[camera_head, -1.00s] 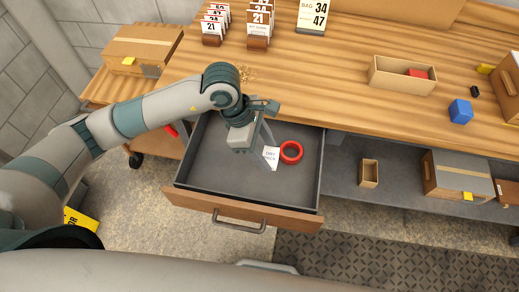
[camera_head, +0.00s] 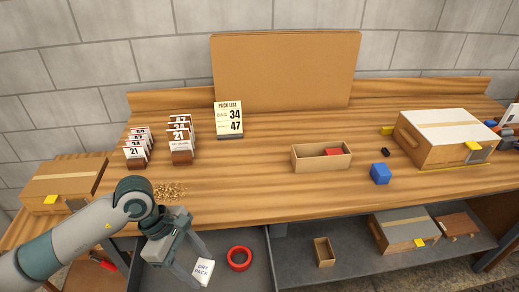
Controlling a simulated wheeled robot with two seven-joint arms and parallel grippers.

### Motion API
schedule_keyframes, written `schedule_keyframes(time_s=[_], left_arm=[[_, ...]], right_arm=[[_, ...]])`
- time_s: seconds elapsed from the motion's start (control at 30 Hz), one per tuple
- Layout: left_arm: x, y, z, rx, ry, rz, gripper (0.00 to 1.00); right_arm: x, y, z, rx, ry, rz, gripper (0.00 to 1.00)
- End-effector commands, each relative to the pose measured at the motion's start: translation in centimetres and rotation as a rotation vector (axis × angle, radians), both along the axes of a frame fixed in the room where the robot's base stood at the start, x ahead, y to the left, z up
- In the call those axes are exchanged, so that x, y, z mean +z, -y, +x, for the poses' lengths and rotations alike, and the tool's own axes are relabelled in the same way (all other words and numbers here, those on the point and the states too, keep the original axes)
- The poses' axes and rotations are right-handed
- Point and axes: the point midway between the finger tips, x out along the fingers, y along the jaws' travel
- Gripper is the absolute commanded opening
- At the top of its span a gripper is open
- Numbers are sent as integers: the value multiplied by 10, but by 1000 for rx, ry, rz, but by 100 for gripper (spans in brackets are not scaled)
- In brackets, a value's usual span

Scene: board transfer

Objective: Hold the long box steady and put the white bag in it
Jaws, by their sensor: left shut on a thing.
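The white bag (camera_head: 204,271), printed "DRY PACK", is in the open drawer at the bottom of the head view. My left gripper (camera_head: 188,276) reaches down into the drawer from the left and is shut on the bag's left side. The fingertips are partly hidden. The long box (camera_head: 308,164) is an open, narrow cardboard box on the bench right of centre, with a red block (camera_head: 333,152) inside toward its right end. My right gripper is not in view.
A red ring (camera_head: 239,258) lies in the drawer (camera_head: 268,270) right of the bag. A blue cube (camera_head: 380,173) and a large carton (camera_head: 445,140) stand right of the long box. Card holders (camera_head: 181,157) and a pack list (camera_head: 229,118) stand behind. The bench front middle is clear.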

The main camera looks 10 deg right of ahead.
Motion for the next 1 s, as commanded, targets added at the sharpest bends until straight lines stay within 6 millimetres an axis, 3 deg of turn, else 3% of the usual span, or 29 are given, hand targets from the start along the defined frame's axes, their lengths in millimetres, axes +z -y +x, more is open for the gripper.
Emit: schedule_keyframes(time_s=[0.4,0.6,0.8,1.0], left_arm=[[54,-77,4,-745,1,4,29],[82,-105,2,-1048,0,4,29],[95,-117,1,-1180,0,1,29],[96,-118,0,-1193,0,1,29]], right_arm=[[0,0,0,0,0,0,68],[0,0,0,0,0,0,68],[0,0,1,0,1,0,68],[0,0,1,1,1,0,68]])
